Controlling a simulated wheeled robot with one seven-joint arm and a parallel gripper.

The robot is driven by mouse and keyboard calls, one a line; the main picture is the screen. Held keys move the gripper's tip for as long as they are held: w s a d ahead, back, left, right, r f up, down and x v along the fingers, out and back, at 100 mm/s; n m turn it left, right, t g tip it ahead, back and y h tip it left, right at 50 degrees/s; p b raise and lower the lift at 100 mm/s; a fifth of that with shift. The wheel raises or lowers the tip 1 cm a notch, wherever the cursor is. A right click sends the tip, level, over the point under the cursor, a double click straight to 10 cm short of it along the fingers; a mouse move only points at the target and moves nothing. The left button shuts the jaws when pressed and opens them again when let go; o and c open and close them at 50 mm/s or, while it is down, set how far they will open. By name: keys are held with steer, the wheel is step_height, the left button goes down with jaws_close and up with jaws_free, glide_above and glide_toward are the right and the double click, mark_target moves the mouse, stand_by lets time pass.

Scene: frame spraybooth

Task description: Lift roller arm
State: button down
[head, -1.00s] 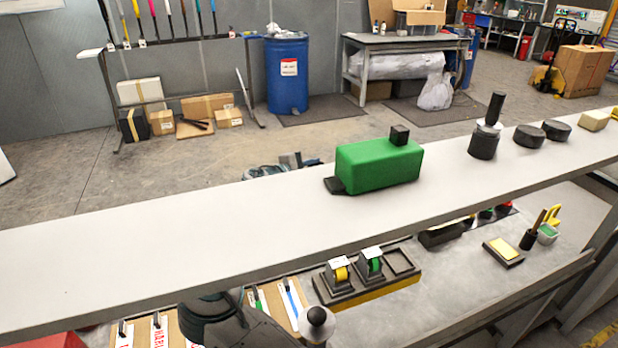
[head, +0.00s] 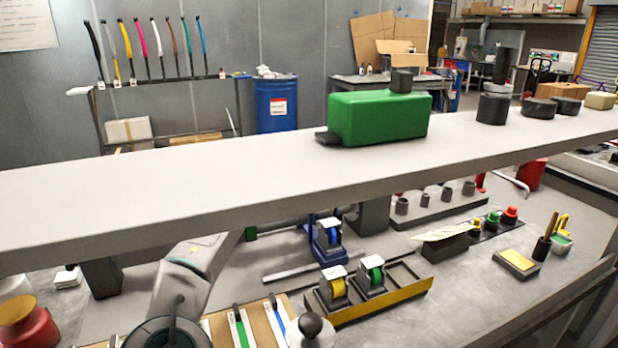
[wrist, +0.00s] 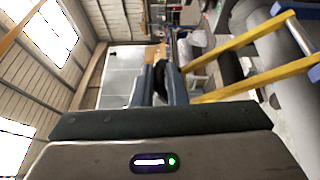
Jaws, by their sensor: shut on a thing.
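In the wrist view, my gripper (wrist: 162,85) points away from the camera, its two blue-grey fingers close together. A dark piece (wrist: 160,72) sits between them, mostly hidden; I take it for part of the roller arm, but its full shape does not show. In the head view, my arm reaches up under the shelf from the lower left. The shelf hides my gripper there, and I cannot make out the roller arm.
A long pale shelf (head: 150,185) crosses the head view above the bench, carrying a green box (head: 378,118) and dark cylinders (head: 493,108). Below stand a blue tape dispenser (head: 328,240), a tray with yellow and green dispensers (head: 400,300) and a black knob (head: 312,324).

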steer(key=shift+s+d+r+b, duration=0.25)
steer(key=shift+s+b, duration=0.2)
steer(key=shift+s, duration=0.15)
steer(key=shift+s+d+r+b, duration=0.15)
steer(key=shift+s+d+b, duration=0.1)
steer(key=shift+s+b, duration=0.3)
steer(key=shift+s, duration=0.1)
steer(key=c, duration=1.5)
jaws_free()
steer(key=b+v, duration=0.1)
steer(key=v, duration=1.2)
steer(key=shift+s+a+f, duration=0.1)
steer(key=shift+s+a, duration=0.15)
